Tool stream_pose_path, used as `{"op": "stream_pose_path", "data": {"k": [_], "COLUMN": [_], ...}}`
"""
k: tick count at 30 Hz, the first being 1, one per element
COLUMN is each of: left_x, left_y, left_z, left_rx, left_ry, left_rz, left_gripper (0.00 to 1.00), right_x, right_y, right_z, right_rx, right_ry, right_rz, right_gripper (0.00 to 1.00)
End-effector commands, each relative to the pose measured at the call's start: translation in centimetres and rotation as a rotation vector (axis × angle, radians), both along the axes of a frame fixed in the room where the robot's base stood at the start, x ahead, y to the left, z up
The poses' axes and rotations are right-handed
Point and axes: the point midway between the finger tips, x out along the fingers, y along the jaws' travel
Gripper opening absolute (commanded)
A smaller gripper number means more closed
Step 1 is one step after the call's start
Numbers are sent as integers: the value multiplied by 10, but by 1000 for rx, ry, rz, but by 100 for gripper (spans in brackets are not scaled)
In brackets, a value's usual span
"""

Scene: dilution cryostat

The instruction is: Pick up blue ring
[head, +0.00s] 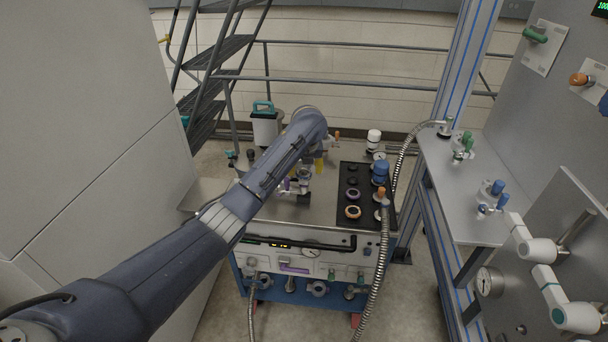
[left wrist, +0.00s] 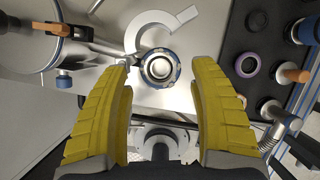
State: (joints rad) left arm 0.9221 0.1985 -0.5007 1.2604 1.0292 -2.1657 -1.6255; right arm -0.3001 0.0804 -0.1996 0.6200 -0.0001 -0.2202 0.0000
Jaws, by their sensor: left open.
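The blue ring (left wrist: 175,67) shows in the left wrist view around a round metal fitting on the bare metal bench top. It also appears small in the head view (head: 304,174), partly hidden by my gripper. My left gripper (left wrist: 160,80) has its two yellow fingers spread wide, with nothing held. The ring is centred in the gap near the fingertips and looks untouched by either finger. How far the tips are above it I cannot tell. In the head view the left gripper (head: 303,176) hangs over the bench, partly hidden by my arm. My right gripper is not in view.
A black mat (head: 370,180) right of the gripper carries a purple ring (left wrist: 247,65), an orange ring (head: 352,212) and a blue stacked part (head: 380,172). A flat grey hook-shaped piece (left wrist: 180,22) lies behind the blue ring. Valves and a pipe (left wrist: 95,45) stand close on the left.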

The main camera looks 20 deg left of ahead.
Motion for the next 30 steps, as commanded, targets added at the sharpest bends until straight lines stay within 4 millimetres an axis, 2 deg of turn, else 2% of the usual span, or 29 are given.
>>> {"op": "stream_pose_path", "data": {"k": [6,17,25,30], "left_x": [7,8,8,8], "left_y": [3,4,4,4], "left_z": [-18,-22,-22,-22], "left_rx": [0,0,0,0], "left_ry": [1,0,0,0], "left_rz": [-1,0,-1,-1], "left_gripper": [62,61,30,27], "right_x": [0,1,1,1], "right_y": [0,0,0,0], "right_z": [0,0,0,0], "right_rx": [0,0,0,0], "right_ry": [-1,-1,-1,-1], "right_rz": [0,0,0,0], "right_gripper": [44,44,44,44]}}
